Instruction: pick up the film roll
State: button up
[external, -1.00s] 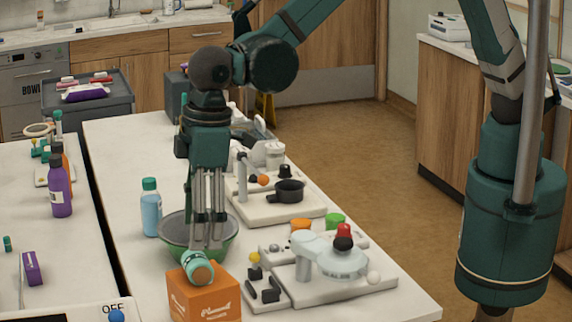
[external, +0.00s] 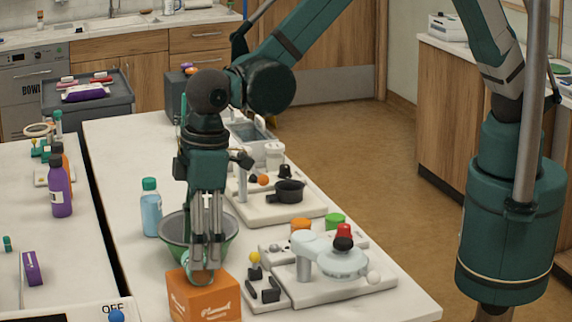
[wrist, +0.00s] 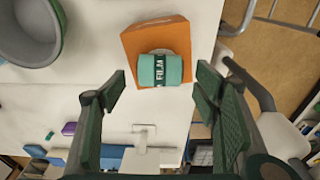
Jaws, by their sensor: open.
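The film roll (wrist: 160,70) is a teal cylinder with a dark band reading FILM. In the wrist view it lies on its side on top of an orange box (wrist: 130,42), ahead of and between my fingers. My gripper (wrist: 157,88) is open, with a finger on either side and visible gaps to the roll. In the external view, my gripper (external: 207,262) points down over the orange box (external: 206,301). Its fingers hide most of the roll there, and I cannot tell the exact height between them.
A green-grey bowl (external: 172,231) stands right behind the box, with a blue bottle (external: 151,210) beside it. A white board with black pieces (external: 264,290) and a glass-topped device (external: 343,262) stand to the right. Bare white table lies left of the box.

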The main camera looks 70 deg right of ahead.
jog(key=shift+w+a+f, duration=0.1)
jog(key=shift+w+f, duration=0.05)
jog(key=shift+f, duration=1.4)
jog(key=c, duration=1.1)
jog(key=shift+r, duration=0.1)
jog(key=shift+r, duration=4.9)
